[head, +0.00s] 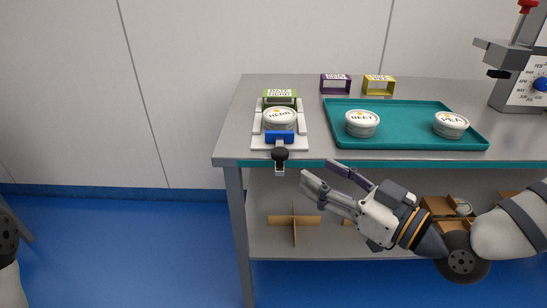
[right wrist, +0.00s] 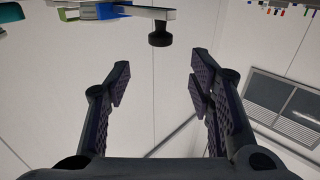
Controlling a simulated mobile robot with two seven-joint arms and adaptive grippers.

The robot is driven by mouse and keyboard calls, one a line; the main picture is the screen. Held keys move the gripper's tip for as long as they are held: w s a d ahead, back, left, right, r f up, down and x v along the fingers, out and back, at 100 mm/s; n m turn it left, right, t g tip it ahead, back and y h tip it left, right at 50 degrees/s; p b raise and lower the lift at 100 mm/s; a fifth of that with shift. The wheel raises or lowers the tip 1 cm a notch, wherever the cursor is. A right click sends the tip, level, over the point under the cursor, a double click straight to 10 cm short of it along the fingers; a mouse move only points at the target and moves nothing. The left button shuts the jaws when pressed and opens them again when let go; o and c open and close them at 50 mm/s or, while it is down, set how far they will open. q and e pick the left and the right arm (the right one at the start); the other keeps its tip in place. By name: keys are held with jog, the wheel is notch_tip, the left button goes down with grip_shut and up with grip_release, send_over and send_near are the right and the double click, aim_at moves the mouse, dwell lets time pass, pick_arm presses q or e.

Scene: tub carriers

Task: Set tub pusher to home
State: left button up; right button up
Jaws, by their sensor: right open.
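The tub pusher is a blue block (head: 279,137) on a bar with a black knob (head: 280,154) that overhangs the table's front edge. It sits in a white fixture (head: 301,142). A tub labelled HERB (head: 279,118) is between the blue block and a green carrier (head: 279,97); a gap to the block cannot be made out. My right gripper (head: 320,172) is open and empty, in front of the table edge, right of the knob. In the right wrist view the knob (right wrist: 159,38) hangs beyond the open fingers (right wrist: 158,72), untouched. My left gripper is out of view.
A teal tray (head: 400,133) holds the BEET tub (head: 362,123) and PEA tub (head: 451,124). Purple (head: 335,84) and yellow (head: 379,85) carriers stand behind. A date-stamping machine (head: 525,80) is at right. A lower shelf (head: 330,246) holds cardboard pieces.

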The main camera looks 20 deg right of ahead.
aim_at(286, 158)
jog(key=x, duration=0.3)
jog(key=b+x, duration=0.1)
jog(key=x, duration=0.3)
jog(key=f+x, duration=0.1)
jog(key=x, duration=0.3)
jog(key=shift+w+a+r+b, duration=0.1)
jog(key=shift+b, duration=0.3)
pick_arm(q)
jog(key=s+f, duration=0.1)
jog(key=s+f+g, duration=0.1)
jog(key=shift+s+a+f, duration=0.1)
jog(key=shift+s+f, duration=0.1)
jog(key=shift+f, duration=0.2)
pick_arm(e)
grip_shut()
